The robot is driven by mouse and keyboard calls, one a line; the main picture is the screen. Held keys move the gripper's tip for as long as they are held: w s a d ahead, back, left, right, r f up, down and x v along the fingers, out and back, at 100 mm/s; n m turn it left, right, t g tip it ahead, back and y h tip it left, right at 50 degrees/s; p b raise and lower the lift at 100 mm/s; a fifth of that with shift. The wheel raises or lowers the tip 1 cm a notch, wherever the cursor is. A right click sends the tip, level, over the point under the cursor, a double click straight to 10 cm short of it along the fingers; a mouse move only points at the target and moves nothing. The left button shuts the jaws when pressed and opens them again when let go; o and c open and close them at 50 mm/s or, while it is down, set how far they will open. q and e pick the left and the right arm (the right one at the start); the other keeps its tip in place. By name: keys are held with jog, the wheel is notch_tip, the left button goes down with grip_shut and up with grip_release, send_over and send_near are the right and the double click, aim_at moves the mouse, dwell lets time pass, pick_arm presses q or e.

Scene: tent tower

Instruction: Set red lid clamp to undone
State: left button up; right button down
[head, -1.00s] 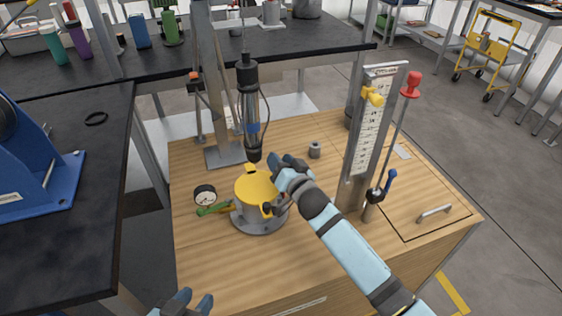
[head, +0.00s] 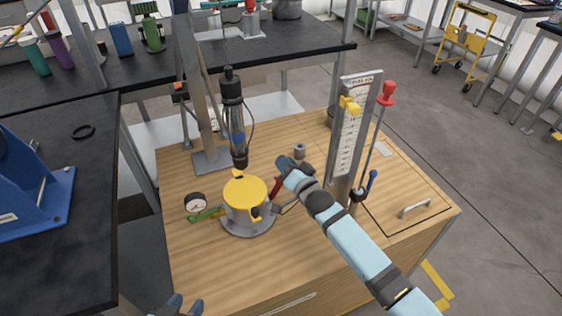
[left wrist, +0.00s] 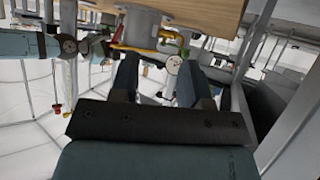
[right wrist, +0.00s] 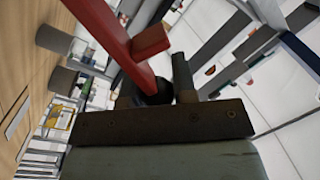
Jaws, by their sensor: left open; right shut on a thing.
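The pot (head: 247,217) with a yellow lid (head: 245,190) stands on the wooden bench top. The red lid clamp (head: 277,187) shows as a short red handle at the lid's right side, slanting up toward my right gripper (head: 285,163). In the right wrist view the red lever (right wrist: 110,35) runs down between the jaws, and my right gripper (right wrist: 156,88) is shut on it. Its gripped end is partly hidden. My left gripper (head: 178,304) is at the bottom edge of the head view; in the left wrist view its fingers (left wrist: 158,78) are apart and empty.
A gauge (head: 195,202) and a green handle (head: 205,216) sit left of the pot. A hanging cylinder (head: 236,125) is just above the lid. A scale column (head: 350,130) and a red-knobbed lever (head: 388,92) stand to the right. The front wood is clear.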

jog(key=shift+f, duration=0.15)
jog(key=c, duration=1)
grip_release()
jog(key=shift+o, duration=0.2)
notch_tip(320, 180, up, 20)
jog(key=p, duration=0.3)
jog(key=shift+p, duration=0.4)
jog(key=shift+c, duration=0.4)
